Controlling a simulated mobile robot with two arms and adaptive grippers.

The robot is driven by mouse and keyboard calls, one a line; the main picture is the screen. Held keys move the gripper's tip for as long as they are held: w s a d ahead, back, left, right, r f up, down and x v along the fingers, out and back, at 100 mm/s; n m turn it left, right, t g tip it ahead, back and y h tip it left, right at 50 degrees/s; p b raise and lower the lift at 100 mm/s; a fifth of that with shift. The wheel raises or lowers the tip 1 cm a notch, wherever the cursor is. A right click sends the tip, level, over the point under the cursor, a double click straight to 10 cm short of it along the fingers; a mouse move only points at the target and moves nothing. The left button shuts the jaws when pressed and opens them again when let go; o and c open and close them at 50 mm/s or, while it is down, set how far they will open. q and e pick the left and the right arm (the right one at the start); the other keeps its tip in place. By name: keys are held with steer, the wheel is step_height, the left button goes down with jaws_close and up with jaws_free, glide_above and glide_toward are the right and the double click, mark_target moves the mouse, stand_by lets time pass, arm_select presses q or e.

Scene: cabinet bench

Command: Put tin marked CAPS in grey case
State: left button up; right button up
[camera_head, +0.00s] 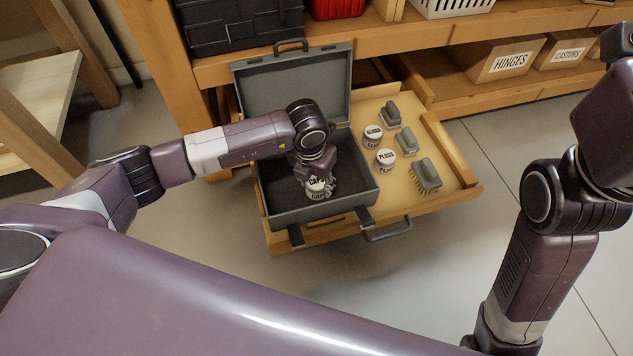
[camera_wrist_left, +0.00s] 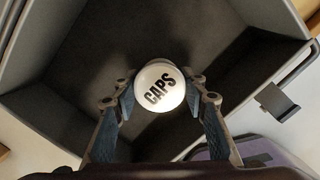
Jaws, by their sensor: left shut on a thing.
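The tin marked CAPS (camera_head: 318,187) is round with a white lid and black lettering. My left gripper (camera_head: 316,184) is shut on it and holds it inside the open grey case (camera_head: 264,203). In the left wrist view the tin (camera_wrist_left: 159,86) sits between the two fingers of the left gripper (camera_wrist_left: 159,98), with the dark interior of the grey case (camera_wrist_left: 95,40) around it. I cannot tell whether the tin touches the case floor. The case lid stands up at the back. My right arm shows at the right edge, but its gripper's fingers are not visible.
The case rests in a pulled-out wooden drawer (camera_head: 455,197). Right of it lie two other white-lidded tins, one marked PLUGS (camera_head: 385,158), and several grey-backed brushes (camera_head: 427,174). Shelf boxes include HINGES (camera_head: 508,60) and CASTORS (camera_head: 566,51). A black case (camera_head: 240,25) stands behind.

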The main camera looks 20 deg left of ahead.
arm_select(q)
steer(key=shift+f, duration=0.15)
steer(key=o, duration=1.3)
step_height(320, 180, up, 12)
steer(key=s, duration=0.1)
steer(key=shift+s+a, duration=0.2)
steer(key=shift+s, duration=0.2)
steer(key=shift+d, duration=0.1)
